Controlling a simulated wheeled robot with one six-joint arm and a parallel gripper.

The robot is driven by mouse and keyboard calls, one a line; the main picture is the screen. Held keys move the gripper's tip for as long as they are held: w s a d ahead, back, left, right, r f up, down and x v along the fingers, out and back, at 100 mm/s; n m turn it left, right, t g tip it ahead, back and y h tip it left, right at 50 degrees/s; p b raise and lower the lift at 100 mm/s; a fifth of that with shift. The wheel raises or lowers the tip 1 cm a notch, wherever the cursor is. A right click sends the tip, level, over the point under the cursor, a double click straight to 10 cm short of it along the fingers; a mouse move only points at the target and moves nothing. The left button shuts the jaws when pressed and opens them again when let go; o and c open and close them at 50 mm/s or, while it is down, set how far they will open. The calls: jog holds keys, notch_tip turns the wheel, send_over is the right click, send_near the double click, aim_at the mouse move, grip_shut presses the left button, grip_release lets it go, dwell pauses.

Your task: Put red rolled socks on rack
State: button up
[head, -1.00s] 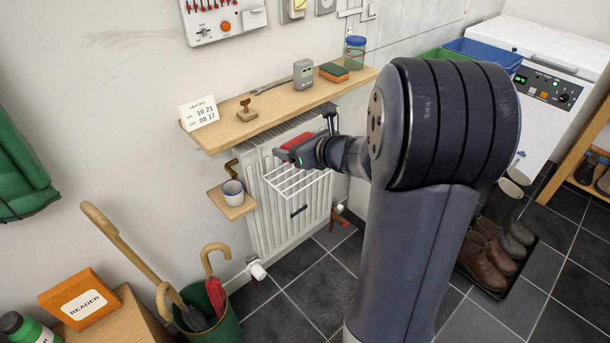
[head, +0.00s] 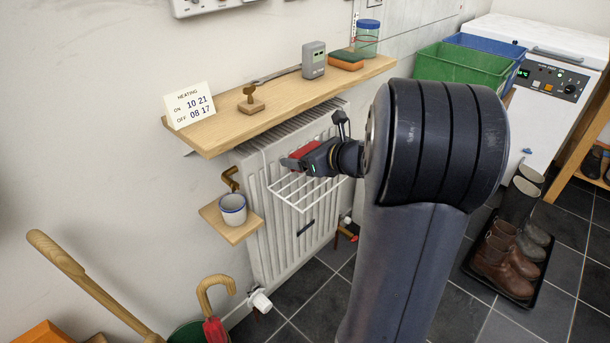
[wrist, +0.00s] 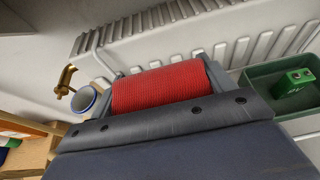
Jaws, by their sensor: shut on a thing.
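The red rolled socks (wrist: 160,87) are held between the two jaws of my gripper (head: 293,161), which is shut on them. In the head view the red socks (head: 305,150) show only in part, behind the dark gripper body. The rack is a white wire rack (head: 292,192) hung on the front of the white radiator (head: 275,235). My gripper is at the rack, around or just above its upper edge. I cannot tell whether the socks touch the wires. My arm hides the rack's right end.
A wooden shelf (head: 215,138) runs above the radiator, with a heating card (head: 190,111), stamp and grey box (head: 313,60). A small wooden ledge (head: 240,231) with a cup (head: 233,209) is left of the rack. Boots (head: 503,260) stand on a floor tray at right.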

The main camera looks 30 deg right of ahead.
aim_at(304, 182)
notch_tip(304, 182, down, 5)
jog(key=shift+f+b, duration=0.1)
jog(key=shift+b, duration=1)
jog(key=shift+f, duration=0.2)
jog(key=o, duration=1)
jog(key=shift+r, duration=0.1)
jog(key=shift+r, duration=0.2)
jog(key=p+v, duration=0.3)
jog(key=v, duration=0.9)
jog(key=shift+p, duration=0.3)
